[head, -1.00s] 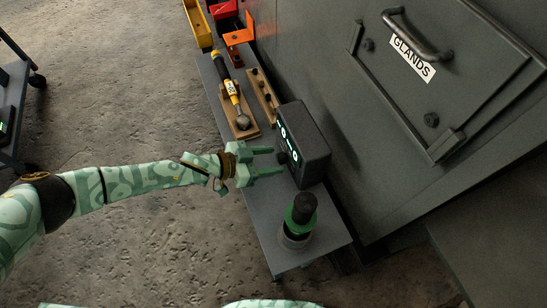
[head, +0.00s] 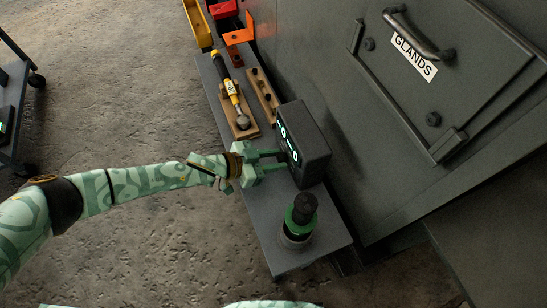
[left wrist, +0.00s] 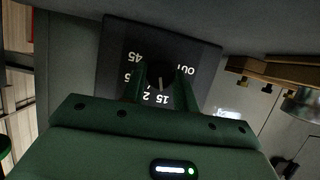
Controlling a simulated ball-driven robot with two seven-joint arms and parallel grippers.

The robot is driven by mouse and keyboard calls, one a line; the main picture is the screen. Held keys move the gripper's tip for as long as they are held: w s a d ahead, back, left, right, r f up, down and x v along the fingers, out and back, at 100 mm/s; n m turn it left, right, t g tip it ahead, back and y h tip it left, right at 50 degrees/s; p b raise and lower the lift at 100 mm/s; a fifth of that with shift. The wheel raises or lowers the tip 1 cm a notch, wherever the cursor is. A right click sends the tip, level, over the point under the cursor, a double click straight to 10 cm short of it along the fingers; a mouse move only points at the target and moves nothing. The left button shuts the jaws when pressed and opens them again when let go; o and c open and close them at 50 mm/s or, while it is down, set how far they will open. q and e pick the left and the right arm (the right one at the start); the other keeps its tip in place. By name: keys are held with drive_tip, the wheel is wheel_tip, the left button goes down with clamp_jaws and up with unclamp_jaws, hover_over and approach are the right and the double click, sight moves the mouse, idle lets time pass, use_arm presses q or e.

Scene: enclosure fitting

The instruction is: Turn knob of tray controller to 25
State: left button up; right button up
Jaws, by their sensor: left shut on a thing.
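The tray controller (head: 312,148) is a dark box on the grey bench, with glowing pale characters on its face. My left gripper (head: 284,160) reaches it from the left, its fingertips at the face. In the left wrist view the controller face (left wrist: 118,42) appears upside down, with white labels including 45, 15 and OUT around a dark knob (left wrist: 160,76). The two green fingers are on either side of the knob and shut on it. A small pale mark shows on the knob's lower part, but its exact setting is unclear. My right gripper is not in view.
A black and green cylinder (head: 300,215) stands on the bench (head: 265,215) close to the controller. A yellow-handled tool (head: 230,85) lies on wooden supports farther back. A large grey enclosure with a GLANDS panel (head: 440,75) borders the right side.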

use_arm(q)
drive_tip(key=shift+m+t+p, duration=0.5)
drive_tip(key=shift+m+p, duration=0.05)
drive_tip(key=shift+m, duration=0.15)
drive_tip(key=shift+s+m+t+y, duration=0.1)
drive_tip(key=shift+m+t+y, duration=0.2)
drive_tip(key=shift+m+y, duration=0.15)
drive_tip(key=shift+f+m+t+p, duration=0.1)
drive_tip(key=shift+m+t+p, duration=0.3)
drive_tip(key=shift+m, duration=0.45)
drive_tip(key=shift+s+m+t, duration=0.1)
drive_tip(key=shift+m+t, duration=0.4)
drive_tip(key=shift+m, duration=0.1)
drive_tip(key=shift+m+t+b, duration=0.3)
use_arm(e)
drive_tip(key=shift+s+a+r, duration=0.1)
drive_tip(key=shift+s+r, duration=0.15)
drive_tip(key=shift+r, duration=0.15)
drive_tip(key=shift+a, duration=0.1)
